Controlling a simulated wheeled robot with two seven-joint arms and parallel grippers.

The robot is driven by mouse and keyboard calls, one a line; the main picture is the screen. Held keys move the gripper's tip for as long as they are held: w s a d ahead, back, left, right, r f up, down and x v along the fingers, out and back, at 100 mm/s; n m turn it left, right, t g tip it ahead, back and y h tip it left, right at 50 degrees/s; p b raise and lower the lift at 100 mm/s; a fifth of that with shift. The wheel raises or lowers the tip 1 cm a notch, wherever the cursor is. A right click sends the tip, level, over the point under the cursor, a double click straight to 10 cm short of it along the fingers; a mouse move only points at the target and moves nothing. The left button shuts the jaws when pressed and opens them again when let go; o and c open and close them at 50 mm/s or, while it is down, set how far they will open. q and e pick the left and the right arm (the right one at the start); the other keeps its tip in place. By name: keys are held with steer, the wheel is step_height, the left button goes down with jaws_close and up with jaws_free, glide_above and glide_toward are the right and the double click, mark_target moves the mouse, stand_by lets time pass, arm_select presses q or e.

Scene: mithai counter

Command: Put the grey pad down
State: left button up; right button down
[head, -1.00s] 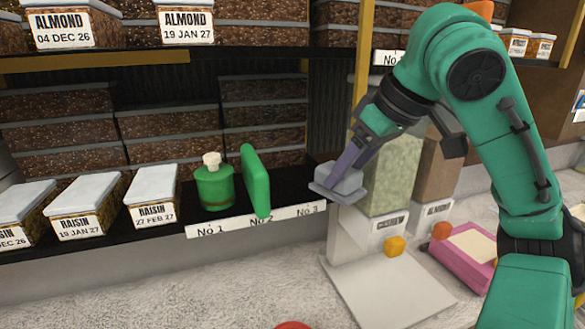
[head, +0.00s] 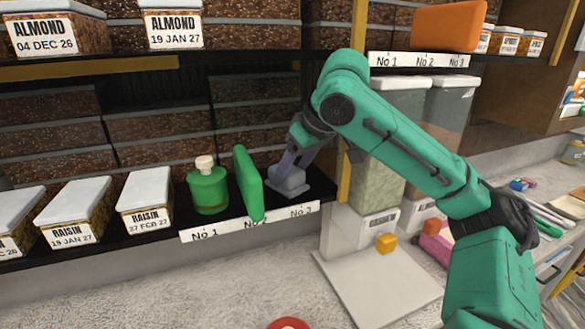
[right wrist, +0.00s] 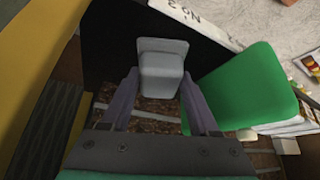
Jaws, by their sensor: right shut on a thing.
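The grey pad (head: 290,181) is a small block with a flat, wider base. It is at the right end of the lower black shelf, behind the No 3 mark; I cannot tell whether its base touches the shelf. My left gripper is not in view.
A green slab (head: 248,184) stands upright just left of the pad, with a green bottle (head: 208,189) farther left. Raisin boxes (head: 144,201) line the shelf's left part. A yellow post (head: 344,180) and a tall clear bin (head: 377,172) stand to the right.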

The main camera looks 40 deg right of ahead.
steer(key=shift+c, duration=2.2)
jaws_free()
steer(key=shift+f, duration=0.1)
steer(key=shift+w, duration=0.1)
steer(key=v, duration=0.4)
steer(key=shift+r, duration=0.4)
steer(key=p+v, duration=0.3)
steer(key=v, duration=0.4)
steer(key=shift+s+r+p, duration=0.15)
steer(key=shift+s+p, duration=0.2)
steer(key=shift+p, duration=0.05)
steer(key=shift+w, duration=0.15)
